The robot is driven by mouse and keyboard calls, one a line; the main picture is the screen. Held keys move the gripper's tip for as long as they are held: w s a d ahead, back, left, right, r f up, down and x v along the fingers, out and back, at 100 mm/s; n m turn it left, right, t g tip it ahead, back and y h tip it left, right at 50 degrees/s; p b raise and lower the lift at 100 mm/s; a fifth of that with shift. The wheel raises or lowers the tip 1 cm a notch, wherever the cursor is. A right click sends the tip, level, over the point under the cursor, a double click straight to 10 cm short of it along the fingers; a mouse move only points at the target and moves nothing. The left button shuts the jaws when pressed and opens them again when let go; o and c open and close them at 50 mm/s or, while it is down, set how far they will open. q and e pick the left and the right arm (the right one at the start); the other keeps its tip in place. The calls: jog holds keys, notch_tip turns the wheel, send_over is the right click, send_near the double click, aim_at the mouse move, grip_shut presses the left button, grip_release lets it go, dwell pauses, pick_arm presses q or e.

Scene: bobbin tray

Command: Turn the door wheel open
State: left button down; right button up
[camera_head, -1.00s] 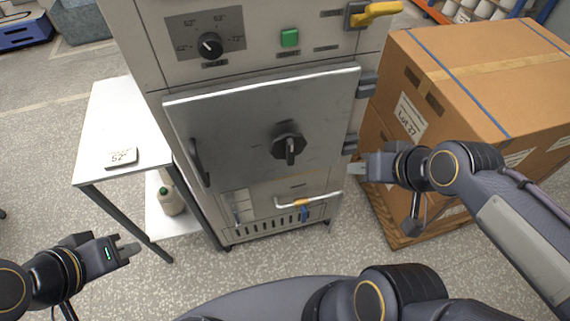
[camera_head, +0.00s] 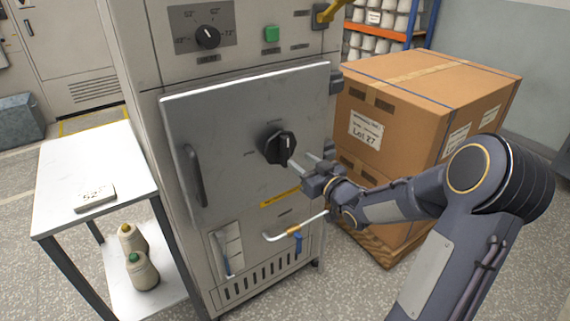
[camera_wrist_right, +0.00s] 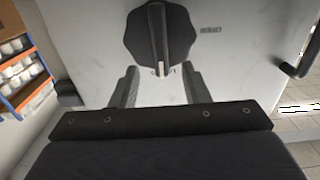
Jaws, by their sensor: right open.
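The door wheel (camera_head: 279,146) is a dark knob with a raised grip bar on the grey cabinet door (camera_head: 235,120). In the right wrist view the wheel (camera_wrist_right: 160,38) is straight ahead, its bar upright with the lower end near a small mark. My right gripper (camera_head: 306,164) is just to the lower right of the wheel in the head view. Its two fingers (camera_wrist_right: 161,84) are spread, with nothing between them, and their tips are just short of the wheel. The door looks closed. My left gripper is out of view.
A dark handle (camera_head: 195,175) stands out on the door's left side. A white table (camera_head: 95,165) with a label block and bobbins below stands at left. Stacked cardboard boxes (camera_head: 425,100) stand right of the cabinet, close to my right arm. A white bar handle (camera_head: 290,230) sits below.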

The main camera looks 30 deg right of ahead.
aim_at(288, 151)
jog(key=w, duration=0.6)
jog(key=shift+w+a, duration=0.1)
jog(key=shift+a, duration=0.2)
jog(key=shift+c, duration=0.3)
grip_shut()
